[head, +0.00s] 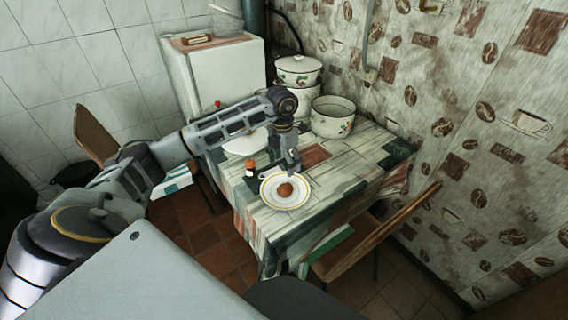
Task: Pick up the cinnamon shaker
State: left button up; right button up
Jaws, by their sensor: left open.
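My right gripper is not in view.
A white plate (270,200) with a yellow rim holds a round brown item (285,190). Enamel pots (332,122) stand at the back of the cloth-covered table (345,170). Another white plate (240,146) lies partly behind my left arm. A wooden chair (385,228) stands at the right.

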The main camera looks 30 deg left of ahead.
aim_at(251, 170)
jog(key=u, duration=1.45)
